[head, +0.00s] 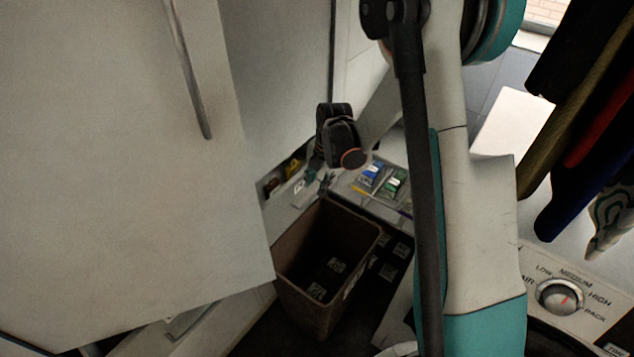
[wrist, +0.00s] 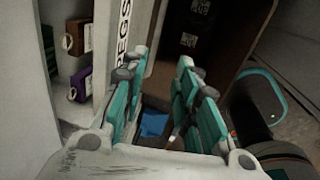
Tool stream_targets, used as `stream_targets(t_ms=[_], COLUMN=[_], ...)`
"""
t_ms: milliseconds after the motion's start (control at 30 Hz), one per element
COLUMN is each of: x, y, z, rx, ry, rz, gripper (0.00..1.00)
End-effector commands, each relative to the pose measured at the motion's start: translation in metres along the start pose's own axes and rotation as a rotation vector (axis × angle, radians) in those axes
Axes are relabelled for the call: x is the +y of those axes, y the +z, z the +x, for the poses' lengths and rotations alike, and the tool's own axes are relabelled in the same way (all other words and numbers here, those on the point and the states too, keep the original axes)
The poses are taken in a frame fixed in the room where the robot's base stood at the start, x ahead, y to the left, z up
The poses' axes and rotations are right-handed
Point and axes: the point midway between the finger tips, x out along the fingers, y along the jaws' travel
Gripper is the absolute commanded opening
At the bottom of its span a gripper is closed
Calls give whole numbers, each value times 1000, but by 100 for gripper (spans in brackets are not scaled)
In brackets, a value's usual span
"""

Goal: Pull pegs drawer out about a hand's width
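A white panel lettered PEGS (wrist: 122,32) shows in the wrist view, just beyond the left finger of my gripper (wrist: 161,64). The lettering runs along the panel, and its lower end is covered by that finger. The teal fingers stand apart with a clear gap and nothing visibly held between them. I cannot tell whether a finger touches the panel, and I see no pull on it.
The open brown bin (head: 288,285) stands close by; its inside shows in the wrist view (wrist: 215,50). A brown box (wrist: 76,32) and a purple box (wrist: 80,84) sit in a recess at left. A large white door (head: 110,170) fills the left; a control dial (head: 561,297) is at right.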

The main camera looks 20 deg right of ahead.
Motion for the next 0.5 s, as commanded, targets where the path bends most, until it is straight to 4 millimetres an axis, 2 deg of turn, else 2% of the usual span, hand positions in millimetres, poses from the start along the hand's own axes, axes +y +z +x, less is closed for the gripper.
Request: stream_targets(t_ms=[500], x=[0], y=[0], z=[-34], rx=[0], ry=[0], rz=[0], gripper=[28])
